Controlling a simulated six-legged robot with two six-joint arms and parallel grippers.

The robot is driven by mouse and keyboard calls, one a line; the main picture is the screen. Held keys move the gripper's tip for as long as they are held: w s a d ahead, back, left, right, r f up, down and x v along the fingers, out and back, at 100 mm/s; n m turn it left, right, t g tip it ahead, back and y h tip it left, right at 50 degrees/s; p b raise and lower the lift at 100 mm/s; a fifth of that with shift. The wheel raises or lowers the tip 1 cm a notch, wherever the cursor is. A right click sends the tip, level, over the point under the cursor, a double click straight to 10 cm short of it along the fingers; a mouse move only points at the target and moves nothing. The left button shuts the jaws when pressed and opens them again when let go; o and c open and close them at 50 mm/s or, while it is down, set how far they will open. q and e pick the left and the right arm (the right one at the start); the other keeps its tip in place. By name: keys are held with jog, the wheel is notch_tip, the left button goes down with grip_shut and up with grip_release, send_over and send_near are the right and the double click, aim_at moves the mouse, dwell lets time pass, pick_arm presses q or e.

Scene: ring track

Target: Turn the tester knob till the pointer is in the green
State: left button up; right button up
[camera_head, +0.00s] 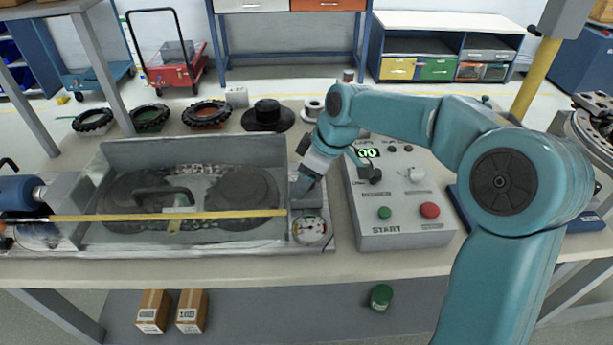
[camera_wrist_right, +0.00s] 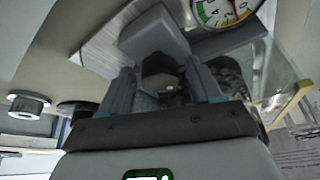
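The tester's round gauge (camera_head: 310,228) sits at the right end of a grey metal trough on the bench. In the right wrist view the gauge (camera_wrist_right: 222,8) is cut by the top edge; its green band is on the left. The pointer seems to be near the low numbers, outside the green, but is hard to read. My right gripper (camera_head: 305,190) reaches down just behind the gauge and hides the knob in the head view. In the right wrist view a dark round knob (camera_wrist_right: 160,66) lies between its fingers (camera_wrist_right: 162,80), with small gaps seeming to show beside it. My left gripper is not in view.
A grey control box (camera_head: 400,205) with green and red buttons stands close to the right of my gripper. The trough (camera_head: 150,153) and a yellow strip (camera_head: 170,216) lie to the left. Tyres and a black hub (camera_head: 267,115) lie behind.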

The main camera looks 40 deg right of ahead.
jog(key=c, duration=0.8)
jog(key=shift+m, duration=0.3)
jog(key=m+h, duration=0.1)
jog(key=m, duration=0.2)
jog(key=shift+t+b, duration=0.3)
jog(key=shift+t, duration=0.1)
jog(key=m+h, duration=0.1)
jog(key=m, duration=0.2)
jog(key=shift+b, duration=0.35)
jog(key=m+h+b, duration=0.1)
jog(key=m+h, duration=0.1)
jog(key=m, duration=0.2)
jog(key=shift+b, duration=0.4)
jog(key=shift+m+g+h+b, duration=0.3)
jog(key=shift+m+h+b, duration=0.25)
jog(key=shift+m, duration=1.15)
jog(key=shift+r, duration=0.1)
